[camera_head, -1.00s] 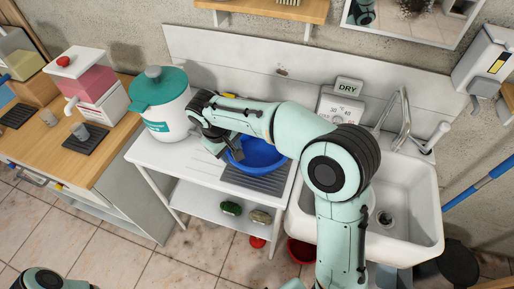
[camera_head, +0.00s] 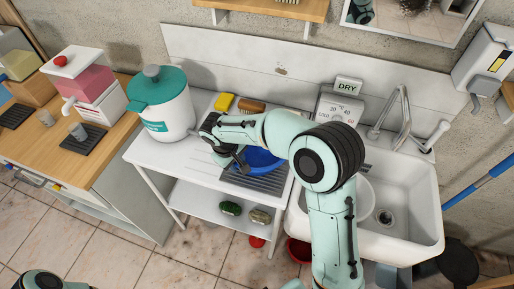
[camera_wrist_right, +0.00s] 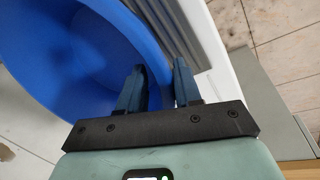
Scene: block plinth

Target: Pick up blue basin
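The blue basin (camera_head: 264,160) sits on the white table at the ribbed drain board, partly hidden by my right arm. In the right wrist view the basin (camera_wrist_right: 70,50) fills the upper left, and its rim runs toward the gap between my fingers. My right gripper (camera_head: 238,164) is at the basin's left side. In the wrist view my right gripper (camera_wrist_right: 158,80) is open, one finger over the basin's inside and the other outside its rim. I cannot tell whether either finger touches it. My left gripper is not in view.
A white pot with a teal lid (camera_head: 162,105) stands left of the basin. A yellow sponge (camera_head: 224,102) and a brown brush (camera_head: 251,107) lie behind it. The white sink (camera_head: 415,215) with a tap (camera_head: 402,115) is to the right. A red bucket (camera_head: 299,250) stands below.

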